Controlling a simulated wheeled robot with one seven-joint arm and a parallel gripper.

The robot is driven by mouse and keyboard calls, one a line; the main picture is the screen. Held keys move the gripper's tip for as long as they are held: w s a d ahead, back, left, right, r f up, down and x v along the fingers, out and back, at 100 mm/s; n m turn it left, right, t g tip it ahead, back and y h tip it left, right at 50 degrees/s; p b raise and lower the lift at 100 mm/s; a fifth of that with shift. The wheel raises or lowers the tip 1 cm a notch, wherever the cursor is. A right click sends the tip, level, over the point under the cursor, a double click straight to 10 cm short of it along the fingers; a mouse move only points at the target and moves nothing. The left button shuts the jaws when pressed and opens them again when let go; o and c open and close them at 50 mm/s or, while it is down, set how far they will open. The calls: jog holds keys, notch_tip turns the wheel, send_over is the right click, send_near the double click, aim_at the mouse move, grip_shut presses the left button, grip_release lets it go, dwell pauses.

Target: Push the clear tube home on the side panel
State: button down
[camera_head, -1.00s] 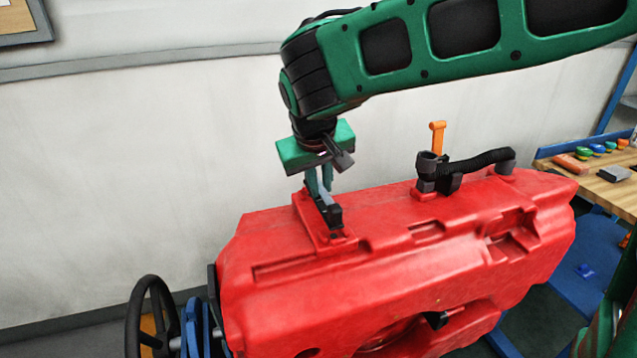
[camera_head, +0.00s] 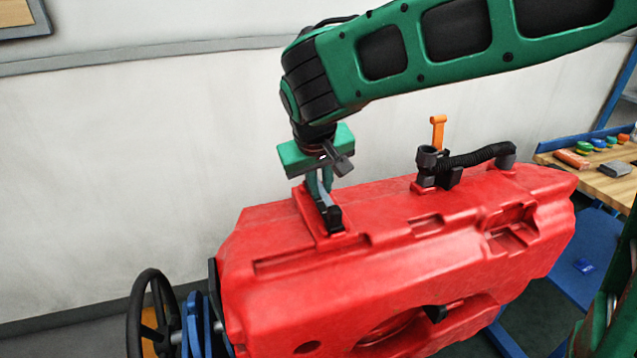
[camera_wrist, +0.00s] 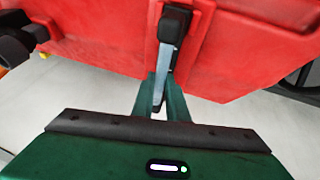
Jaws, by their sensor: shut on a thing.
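In the head view, my gripper (camera_head: 319,184) reaches down to the raised red side panel (camera_head: 307,207) at the tank's left end. The tube (camera_head: 324,198) slants from the fingers to a black fitting (camera_head: 333,219) on that panel. I cannot tell whether the tube is fully seated.
An orange lever (camera_head: 438,131) and a black corrugated hose (camera_head: 478,158) stand on the red tank (camera_head: 400,262) to the right. A black steering wheel (camera_head: 141,310) is at lower left. A bench (camera_head: 606,184) with small parts is at far right.

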jog(key=shift+f, duration=0.6)
dwell(0.6)
jog(key=shift+r, duration=0.2)
dwell(0.4)
jog(key=c, duration=1.2)
grip_release()
jog(key=shift+v, duration=2.2)
jog(key=shift+r, duration=0.1)
jog(key=shift+r, duration=2.4)
